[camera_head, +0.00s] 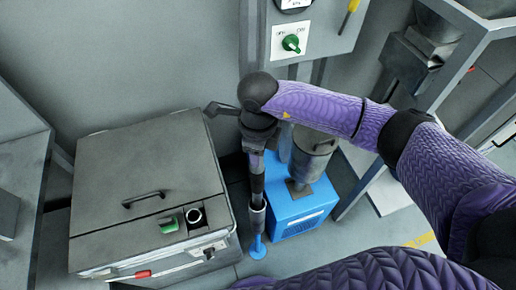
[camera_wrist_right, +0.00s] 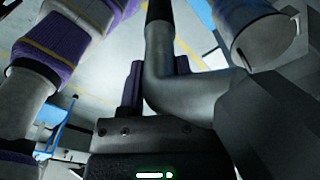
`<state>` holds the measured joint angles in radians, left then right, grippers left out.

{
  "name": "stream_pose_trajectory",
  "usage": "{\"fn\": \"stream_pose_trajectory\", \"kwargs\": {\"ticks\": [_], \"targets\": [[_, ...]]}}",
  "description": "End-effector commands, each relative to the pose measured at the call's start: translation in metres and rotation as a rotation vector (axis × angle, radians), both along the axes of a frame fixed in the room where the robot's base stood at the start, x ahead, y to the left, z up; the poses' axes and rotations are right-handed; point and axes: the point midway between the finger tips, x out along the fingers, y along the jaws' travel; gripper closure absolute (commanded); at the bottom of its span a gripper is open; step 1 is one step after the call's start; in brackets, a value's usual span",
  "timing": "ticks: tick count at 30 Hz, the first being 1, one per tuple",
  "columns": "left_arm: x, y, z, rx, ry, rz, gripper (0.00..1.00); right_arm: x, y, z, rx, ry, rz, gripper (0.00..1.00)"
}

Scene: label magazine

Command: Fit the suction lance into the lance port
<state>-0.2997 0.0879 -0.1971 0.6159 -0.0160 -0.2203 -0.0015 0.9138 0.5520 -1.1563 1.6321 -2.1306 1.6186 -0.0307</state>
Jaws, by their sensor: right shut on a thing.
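My right gripper (camera_head: 257,160) points down beside the grey cabinet, at its right side. It is shut on the suction lance (camera_head: 258,216), a dark and grey rod that hangs roughly upright below it, with a blue foot at the lower end. In the right wrist view, a grey bent pipe (camera_wrist_right: 165,85) with a black upper end runs close by the gripper (camera_wrist_right: 155,85); the exact grip is hard to see. The likely lance port is the dark round opening (camera_head: 195,215) in the cabinet top, left of and apart from the lance. My left gripper is out of view.
The grey cabinet (camera_head: 145,165) has a dark handle and a green part (camera_head: 168,223) beside the opening. A blue box (camera_head: 305,205) with a metal canister (camera_head: 314,150) stands right of the lance. A switch panel (camera_head: 292,42) hangs behind. A grey frame stands at the right.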

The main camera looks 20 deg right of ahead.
Motion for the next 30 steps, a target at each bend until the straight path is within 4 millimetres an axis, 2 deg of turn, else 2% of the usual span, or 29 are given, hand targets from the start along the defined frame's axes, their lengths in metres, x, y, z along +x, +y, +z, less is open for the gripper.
{"fn": "stream_pose_trajectory", "kwargs": {"ticks": [8, 30], "targets": [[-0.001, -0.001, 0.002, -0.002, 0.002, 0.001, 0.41, 0.0, 0.0, 0.003, 0.0, -0.001, 0.0, 1.0], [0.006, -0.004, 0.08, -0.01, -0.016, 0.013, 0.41, 0.001, 0.0, 0.105, 0.001, -0.003, 0.0, 1.0]]}}
